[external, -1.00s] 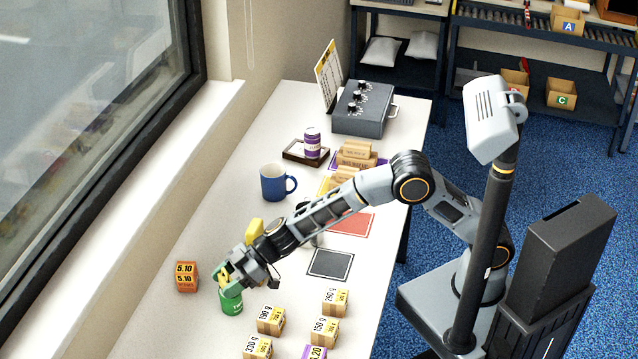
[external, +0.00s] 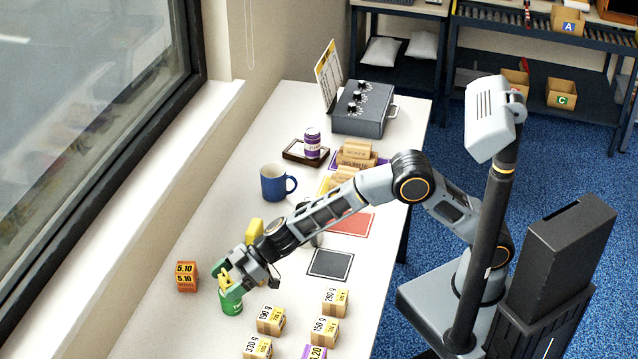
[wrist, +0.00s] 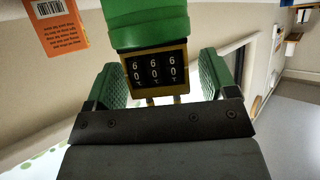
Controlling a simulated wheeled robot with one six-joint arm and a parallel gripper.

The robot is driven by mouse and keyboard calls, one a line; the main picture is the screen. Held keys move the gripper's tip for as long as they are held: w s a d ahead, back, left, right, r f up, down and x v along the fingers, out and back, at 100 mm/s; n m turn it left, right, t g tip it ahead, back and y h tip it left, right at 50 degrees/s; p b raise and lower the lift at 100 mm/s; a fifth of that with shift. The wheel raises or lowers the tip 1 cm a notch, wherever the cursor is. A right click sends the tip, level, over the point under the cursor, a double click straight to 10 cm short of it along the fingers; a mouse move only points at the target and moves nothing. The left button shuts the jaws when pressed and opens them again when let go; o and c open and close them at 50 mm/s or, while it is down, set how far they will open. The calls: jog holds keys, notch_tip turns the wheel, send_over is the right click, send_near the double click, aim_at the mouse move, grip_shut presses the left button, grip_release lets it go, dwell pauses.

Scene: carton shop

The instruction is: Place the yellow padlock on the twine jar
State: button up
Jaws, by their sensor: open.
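The yellow padlock (wrist: 157,70), with black number dials facing the wrist camera, sits between the fingers of my gripper (wrist: 165,85). Gaps show between the padlock and the green finger pads on both sides, so the gripper is open around it. The green twine jar (wrist: 146,24) meets the padlock's edge in the wrist view. In the external view the jar (external: 231,304) stands upright on the table, with the padlock (external: 223,279) at its top, partly hidden by my gripper (external: 231,284).
An orange block (external: 187,277) stands just left of the jar. Several small labelled boxes (external: 270,320) stand to the right and front. A yellow object (external: 255,231) and a blue mug (external: 273,183) stand farther back. The table (external: 190,325) is bare in front of the orange block.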

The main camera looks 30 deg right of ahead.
jog(key=b+v, duration=0.3)
jog(key=v, duration=0.9)
jog(key=w+d+r+m+t+h, duration=0.1)
jog(key=w+d+m+h, duration=0.15)
jog(key=d, duration=0.85)
jog(key=w+d+m+t+h, duration=0.1)
jog(key=w+d+m, duration=0.3)
jog(key=d, duration=0.7)
jog(key=s+d+f+m+h, duration=0.1)
jog(key=s+d+m+h, duration=0.1)
jog(key=d, duration=0.7)
jog(key=s+d+f+m+h, duration=0.1)
jog(key=d+m+h, duration=0.3)
jog(key=d, duration=0.6)
jog(key=s+d+f+m+t+h, duration=0.1)
jog(key=d+m, duration=0.4)
jog(key=d, duration=0.5)
jog(key=s+f+h, duration=0.1)
jog(key=s+h, duration=0.1)
jog(key=shift+s, duration=0.3)
jog(key=shift+m, duration=0.25)
jog(key=shift+t, duration=0.3)
notch_tip(320, 180, up, 6)
jog(key=p, duration=0.5)
jog(key=shift+f, duration=0.2)
